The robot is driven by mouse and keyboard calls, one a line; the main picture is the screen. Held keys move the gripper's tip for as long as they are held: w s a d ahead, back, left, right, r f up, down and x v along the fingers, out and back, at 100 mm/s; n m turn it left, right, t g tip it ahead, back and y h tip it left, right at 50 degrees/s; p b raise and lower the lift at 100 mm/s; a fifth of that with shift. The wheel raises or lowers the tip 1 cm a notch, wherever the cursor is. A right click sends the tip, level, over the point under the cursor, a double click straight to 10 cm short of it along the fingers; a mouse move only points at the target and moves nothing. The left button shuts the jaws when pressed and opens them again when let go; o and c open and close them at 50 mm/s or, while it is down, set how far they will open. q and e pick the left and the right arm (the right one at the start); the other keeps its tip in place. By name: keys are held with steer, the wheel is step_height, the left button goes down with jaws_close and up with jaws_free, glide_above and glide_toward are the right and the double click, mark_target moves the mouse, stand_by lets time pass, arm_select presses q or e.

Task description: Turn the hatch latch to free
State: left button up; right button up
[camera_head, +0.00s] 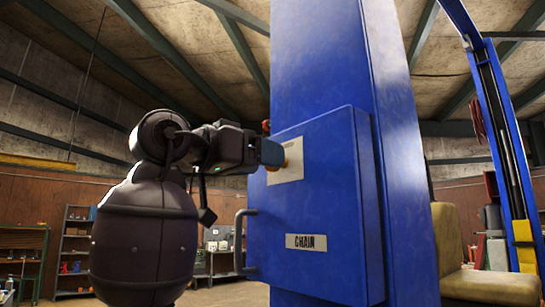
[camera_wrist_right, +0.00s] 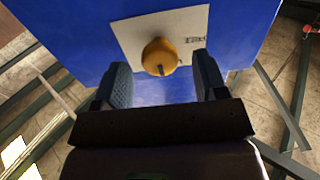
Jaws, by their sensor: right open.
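The hatch (camera_head: 310,215) is a blue box door on a blue post, with a CHAIN label and a bar handle (camera_head: 243,240) on its left. The latch is a rounded orange knob (camera_wrist_right: 160,55) on a pale plate (camera_wrist_right: 190,30) in the right wrist view. In the head view the plate (camera_head: 287,172) shows, but the knob is mostly hidden behind my gripper. My right gripper (camera_head: 274,152) is open in front of the plate. In the wrist view its two fingers (camera_wrist_right: 163,78) stand apart, one to each side of the knob, with gaps. My left gripper is out of view.
A tan seat (camera_head: 490,285) and a second blue post (camera_head: 500,140) stand at the right. Shelves (camera_head: 75,245) with small items are along the back left wall. The hatch handle juts out below my right gripper.

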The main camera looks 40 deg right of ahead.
steer(key=shift+s+d, duration=0.15)
steer(key=shift+d, duration=1.3)
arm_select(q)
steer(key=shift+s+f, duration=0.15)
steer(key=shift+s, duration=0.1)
arm_select(e)
steer(key=c, duration=0.9)
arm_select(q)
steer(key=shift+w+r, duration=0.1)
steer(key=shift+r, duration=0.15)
arm_select(e)
steer(key=shift+c, duration=0.2)
